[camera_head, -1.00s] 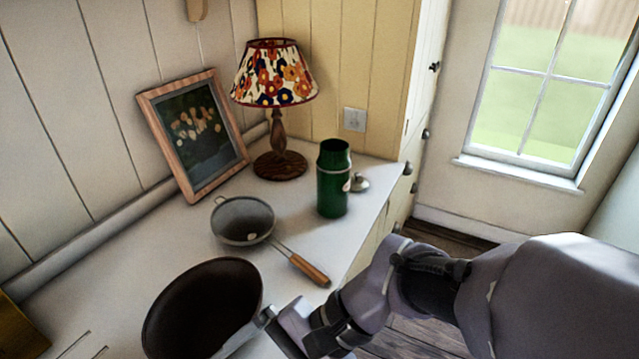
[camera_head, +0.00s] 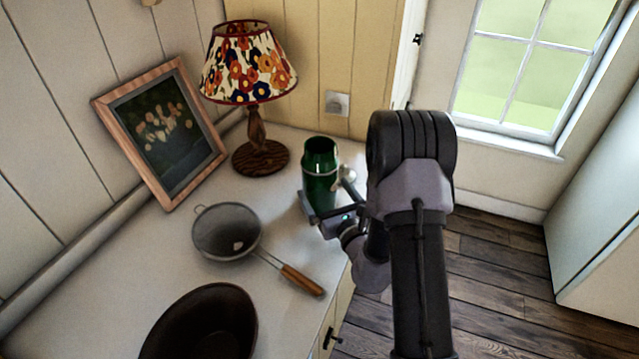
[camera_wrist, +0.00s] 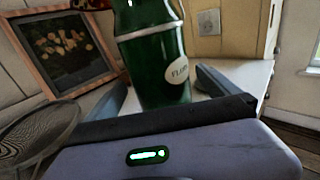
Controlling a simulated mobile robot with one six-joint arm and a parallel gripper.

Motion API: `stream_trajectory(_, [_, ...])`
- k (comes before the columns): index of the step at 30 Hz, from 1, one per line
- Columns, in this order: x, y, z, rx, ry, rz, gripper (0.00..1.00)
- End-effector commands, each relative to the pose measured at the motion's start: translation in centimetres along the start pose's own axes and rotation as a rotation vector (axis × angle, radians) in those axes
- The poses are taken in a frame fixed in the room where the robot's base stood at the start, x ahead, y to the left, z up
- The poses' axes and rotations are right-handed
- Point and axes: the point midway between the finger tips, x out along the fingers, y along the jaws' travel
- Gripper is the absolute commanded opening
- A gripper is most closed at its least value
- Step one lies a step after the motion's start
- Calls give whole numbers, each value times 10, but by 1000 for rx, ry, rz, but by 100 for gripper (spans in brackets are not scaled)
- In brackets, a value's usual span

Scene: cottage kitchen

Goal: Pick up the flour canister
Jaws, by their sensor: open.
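The flour canister (camera_head: 320,172) is a green metal jar standing upright near the counter's right edge, beside the lamp. In the wrist view the green canister (camera_wrist: 155,60) fills the middle, with a white oval label reading FLOUR. My gripper (camera_head: 331,206) is low at the canister's near side. Its two fingers are apart, one on each side of the canister; in the wrist view my gripper (camera_wrist: 160,95) shows a finger to the left and one to the right. I cannot tell whether either finger touches it.
A flowered lamp (camera_head: 250,75) and a framed picture (camera_head: 160,135) stand behind to the left. A sieve (camera_head: 228,232) with a wooden handle and a dark bowl (camera_head: 205,325) lie on the white counter (camera_head: 270,230).

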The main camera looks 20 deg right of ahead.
Motion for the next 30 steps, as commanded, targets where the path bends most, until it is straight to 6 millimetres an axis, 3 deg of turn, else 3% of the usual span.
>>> stream_trajectory(11, [61,1,-2,-2,-1,2,100])
stream_trajectory(19, [66,0,-1,0,1,1,98])
stream_trajectory(30, [66,0,-1,0,1,1,25])
